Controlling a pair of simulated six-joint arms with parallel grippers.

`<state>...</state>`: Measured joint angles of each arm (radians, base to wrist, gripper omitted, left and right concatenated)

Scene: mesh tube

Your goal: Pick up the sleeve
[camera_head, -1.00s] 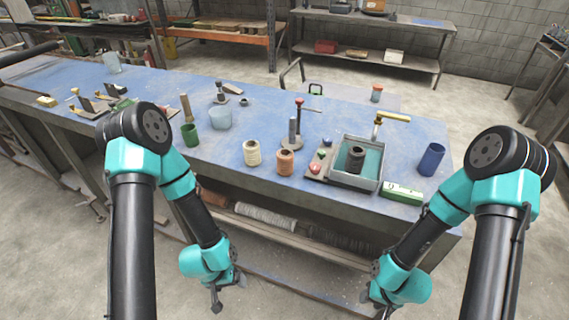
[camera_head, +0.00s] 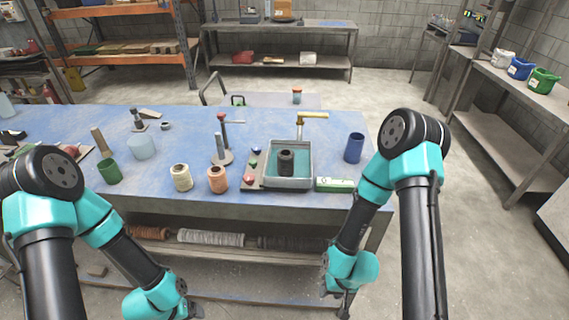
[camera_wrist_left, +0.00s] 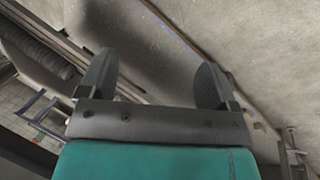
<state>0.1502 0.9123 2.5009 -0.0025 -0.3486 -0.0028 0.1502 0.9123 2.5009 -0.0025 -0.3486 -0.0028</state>
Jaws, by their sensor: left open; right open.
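A short black tube-like piece (camera_head: 286,161), which looks like the sleeve, stands upright in a grey tray (camera_head: 289,184) with a teal inside, on the blue bench. A blue cylinder (camera_head: 353,147) and a green cylinder (camera_head: 109,172) also stand there; I cannot be sure which thing is called the sleeve. My right gripper (camera_head: 343,295) hangs low in front of the bench, away from all of these. My left gripper (camera_head: 190,311) is at the bottom edge in the head view. In the left wrist view its fingers (camera_wrist_left: 155,80) are spread with nothing between them.
A tan spool (camera_head: 181,178) and an orange spool (camera_head: 217,180) stand near the bench's front edge. A green and white box (camera_head: 334,185) lies right of the tray. A post stand (camera_head: 221,152) is left of it. A shelf under the bench holds rolls (camera_head: 211,238).

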